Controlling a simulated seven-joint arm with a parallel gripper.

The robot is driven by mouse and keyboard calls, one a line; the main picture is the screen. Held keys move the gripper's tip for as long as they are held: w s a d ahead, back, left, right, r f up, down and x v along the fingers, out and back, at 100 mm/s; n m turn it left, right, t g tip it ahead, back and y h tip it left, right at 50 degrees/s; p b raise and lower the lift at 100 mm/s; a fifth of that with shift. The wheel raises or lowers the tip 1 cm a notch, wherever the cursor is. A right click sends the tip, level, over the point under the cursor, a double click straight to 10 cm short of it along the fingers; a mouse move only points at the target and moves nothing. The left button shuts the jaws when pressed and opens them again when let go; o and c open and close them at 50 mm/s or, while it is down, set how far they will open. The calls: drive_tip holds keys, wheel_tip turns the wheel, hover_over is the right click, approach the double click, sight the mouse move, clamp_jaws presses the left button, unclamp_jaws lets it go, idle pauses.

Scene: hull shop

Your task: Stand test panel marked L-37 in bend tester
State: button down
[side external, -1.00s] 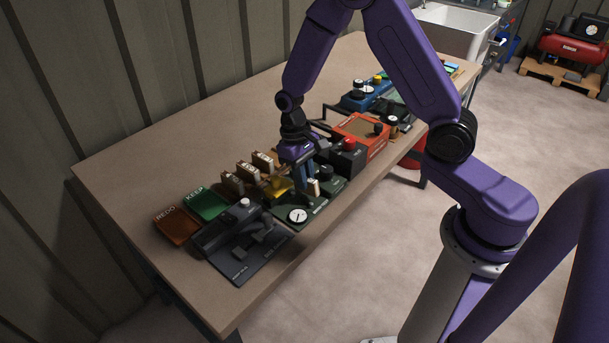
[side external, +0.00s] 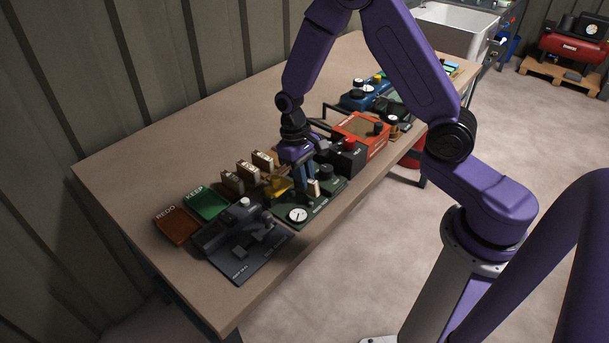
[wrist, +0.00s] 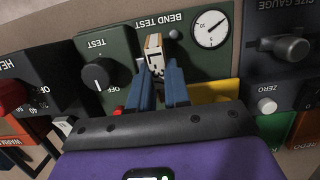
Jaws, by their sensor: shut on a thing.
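My gripper (side external: 309,188) points down over the green bend tester (side external: 329,201), which carries a round dial. Its blue fingers (wrist: 160,82) are shut on a small tan panel with a white label (wrist: 153,45); the panel also shows between the fingers in the side view (side external: 314,187). The panel is at the middle of the tester, marked BEND TEST in the wrist view (wrist: 203,68). Its label is too small to read. Whether its foot is seated in the tester is hidden by the fingers.
Several similar labelled panels (side external: 247,173) stand behind a yellow piece (side external: 280,188). A green KEEP tray (side external: 205,203), a brown REDO tray (side external: 177,225) and a dark size gauge (side external: 235,235) lie left. A dark heating unit with a red knob (side external: 349,145) stands close right.

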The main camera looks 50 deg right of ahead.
drive_tip(key=shift+f, duration=0.25)
drive_tip(key=c, duration=1)
unclamp_jaws()
drive_tip(key=v, duration=1.7)
drive_tip(key=s+a+r+n+t, duration=0.1)
drive_tip(key=s+a+n, duration=0.15)
drive_tip(key=s, duration=0.35)
drive_tip(key=s+a+r+n, duration=0.1)
drive_tip(key=s+a+n, duration=0.1)
drive_tip(key=s+n, duration=0.35)
drive_tip(key=s+d+f+n+t, duration=0.1)
drive_tip(key=s+n, duration=0.3)
drive_tip(key=s, duration=1.2)
drive_tip(key=shift+d+f+n+t, duration=0.3)
drive_tip(key=shift+d, duration=0.3)
